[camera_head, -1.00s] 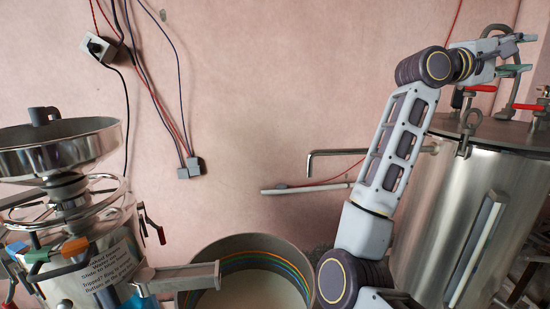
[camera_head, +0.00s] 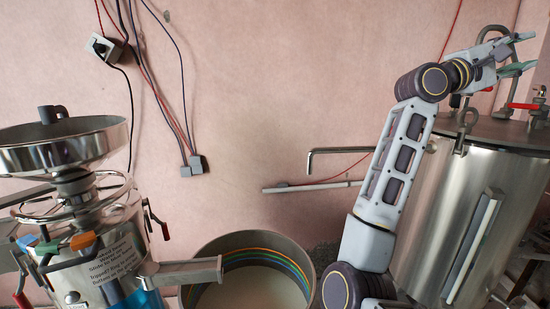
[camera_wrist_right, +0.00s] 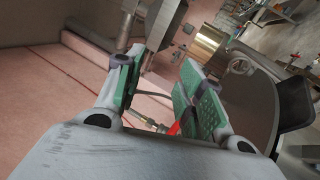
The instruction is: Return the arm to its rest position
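My right arm rises from the bottom of the head view, and its right gripper (camera_head: 508,58) is at the upper right, over the lid of the large steel tank (camera_head: 440,210). In the right wrist view the right gripper (camera_wrist_right: 155,88) has its two green-padded fingers apart with nothing between them. A red-handled valve shows beyond the fingers, apart from the pads as far as I can tell. My left gripper is not in view.
A steel grinding machine (camera_head: 85,225) with a wide hopper (camera_head: 60,145) stands at left. A round pot (camera_head: 225,243) with coloured bands inside stands at bottom centre. Cables and boxes hang on the pink wall.

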